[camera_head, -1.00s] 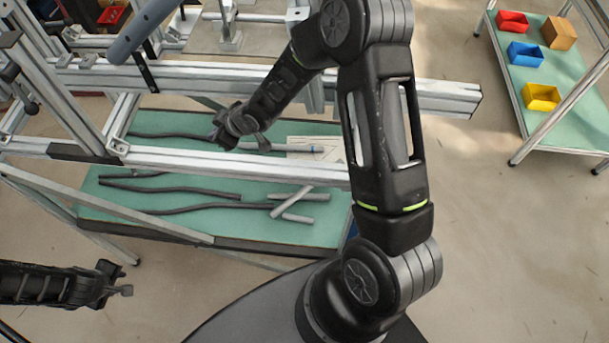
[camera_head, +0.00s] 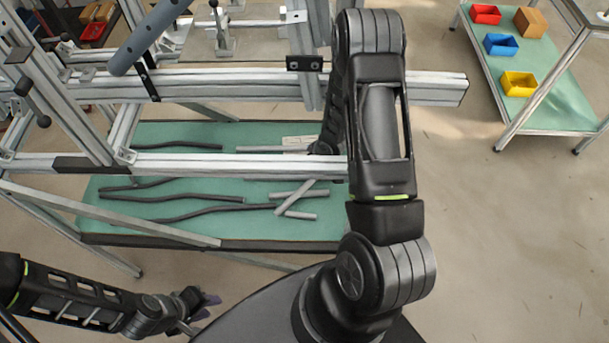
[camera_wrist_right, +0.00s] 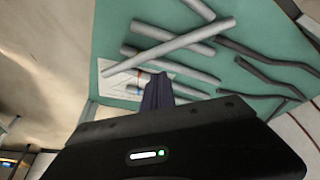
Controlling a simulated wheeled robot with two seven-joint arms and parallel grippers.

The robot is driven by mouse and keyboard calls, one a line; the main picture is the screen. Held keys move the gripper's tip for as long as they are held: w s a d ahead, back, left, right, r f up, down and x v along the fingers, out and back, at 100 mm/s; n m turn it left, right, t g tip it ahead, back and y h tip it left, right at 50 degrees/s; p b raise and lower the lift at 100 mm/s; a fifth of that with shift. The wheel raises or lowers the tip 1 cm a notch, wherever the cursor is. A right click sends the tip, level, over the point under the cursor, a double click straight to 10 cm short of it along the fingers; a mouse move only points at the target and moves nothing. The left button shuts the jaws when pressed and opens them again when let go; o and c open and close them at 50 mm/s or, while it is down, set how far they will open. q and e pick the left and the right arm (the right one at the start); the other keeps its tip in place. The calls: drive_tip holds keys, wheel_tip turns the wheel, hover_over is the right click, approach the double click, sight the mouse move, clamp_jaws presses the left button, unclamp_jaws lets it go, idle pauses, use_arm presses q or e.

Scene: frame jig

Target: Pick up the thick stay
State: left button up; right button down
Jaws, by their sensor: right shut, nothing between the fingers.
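Several light grey straight rods lie on the green shelf under the frame; one rod (camera_head: 294,198) crosses others at an angle. In the right wrist view this crossing rod (camera_wrist_right: 170,48) lies ahead of the fingertips, with another grey rod (camera_wrist_right: 172,65) nearer. I cannot tell which is the thick stay. My right gripper (camera_wrist_right: 158,88) is shut and empty, pointing down towards the shelf beside the rods; in the head view the beam and my arm mostly hide it. My left gripper (camera_head: 198,312) is at lower left, away from the shelf; its jaw opening is unclear.
Dark bent bars (camera_head: 170,198) lie left of the rods on the green shelf (camera_head: 330,222). Aluminium beams (camera_head: 250,164) run above the shelf. A white sheet (camera_wrist_right: 112,78) lies under the rods. A table with coloured bins (camera_head: 518,84) stands at right.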

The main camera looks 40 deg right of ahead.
sight(310, 183)
drive_tip(key=shift+w+a+f, duration=0.1)
drive_tip(key=p+x, duration=0.1)
drive_tip(key=x, duration=0.8)
drive_tip(key=shift+w+f, duration=0.15)
drive_tip(key=shift+f, duration=0.2)
drive_tip(key=shift+s, duration=1.65)
drive_tip(key=shift+r, duration=0.15)
wheel_tip(310, 183, up, 10)
drive_tip(key=b, duration=0.1)
drive_tip(key=c, duration=2.2)
unclamp_jaws()
